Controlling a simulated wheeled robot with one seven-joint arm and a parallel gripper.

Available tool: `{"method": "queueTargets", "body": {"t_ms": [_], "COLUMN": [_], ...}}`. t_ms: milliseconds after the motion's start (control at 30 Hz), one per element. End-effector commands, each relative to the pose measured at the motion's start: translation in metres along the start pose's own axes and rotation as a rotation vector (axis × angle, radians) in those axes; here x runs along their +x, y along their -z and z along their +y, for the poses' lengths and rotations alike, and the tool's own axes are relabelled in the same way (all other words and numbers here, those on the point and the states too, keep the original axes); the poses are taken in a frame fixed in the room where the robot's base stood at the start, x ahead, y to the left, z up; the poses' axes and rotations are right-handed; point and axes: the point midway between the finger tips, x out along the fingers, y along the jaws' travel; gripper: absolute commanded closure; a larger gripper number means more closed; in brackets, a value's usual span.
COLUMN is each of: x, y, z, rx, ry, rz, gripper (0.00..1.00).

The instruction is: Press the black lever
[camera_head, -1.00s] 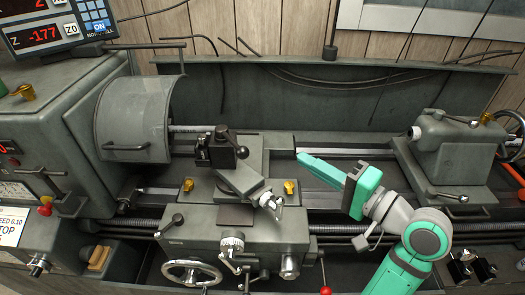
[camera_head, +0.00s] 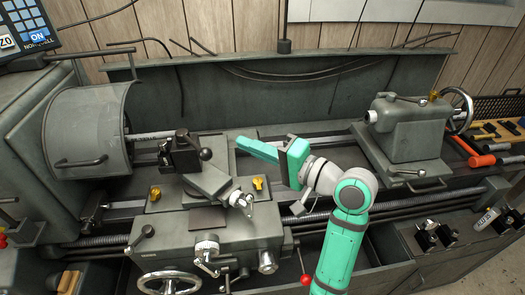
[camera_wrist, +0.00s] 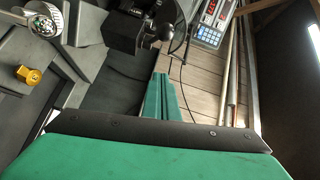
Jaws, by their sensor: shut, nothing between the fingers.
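My gripper (camera_head: 240,145) is shut and empty. It points left over the lathe bed, with green fingers. A tool post (camera_head: 180,155) with a black ball-ended handle (camera_head: 206,154) stands just left of my fingertips, with a gap in the picture. In the wrist view my fingers (camera_wrist: 163,82) are together, and the ball-ended handle (camera_wrist: 165,31) shows just beyond them. Another black-knobbed lever (camera_head: 147,231) is at the carriage's left front. I cannot tell which of these is the task's black lever.
The tailstock (camera_head: 405,130) stands to the right, with a handwheel and tools beyond it. The chuck guard (camera_head: 85,132) is at left. The carriage (camera_head: 215,232) has yellow knobs, a handwheel and a red-knobbed lever (camera_head: 305,279). The back splash panel (camera_head: 300,95) rises behind.

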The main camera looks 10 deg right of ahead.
Motion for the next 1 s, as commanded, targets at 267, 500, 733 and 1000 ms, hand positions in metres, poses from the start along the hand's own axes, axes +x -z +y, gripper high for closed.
{"method": "queueTargets", "body": {"t_ms": [267,500,733,1000], "x": [0.037,0.042,0.043,0.043], "y": [-0.016,-0.036,-0.039,-0.04], "z": [0.001,0.001,0.0,0.0], "rx": [0.0,0.0,0.0,0.0], "ry": [0.0,-0.001,-0.001,0.0], "rz": [0.0,0.0,0.0,0.0], "gripper": [1.0,1.0,1.0,1.0]}}
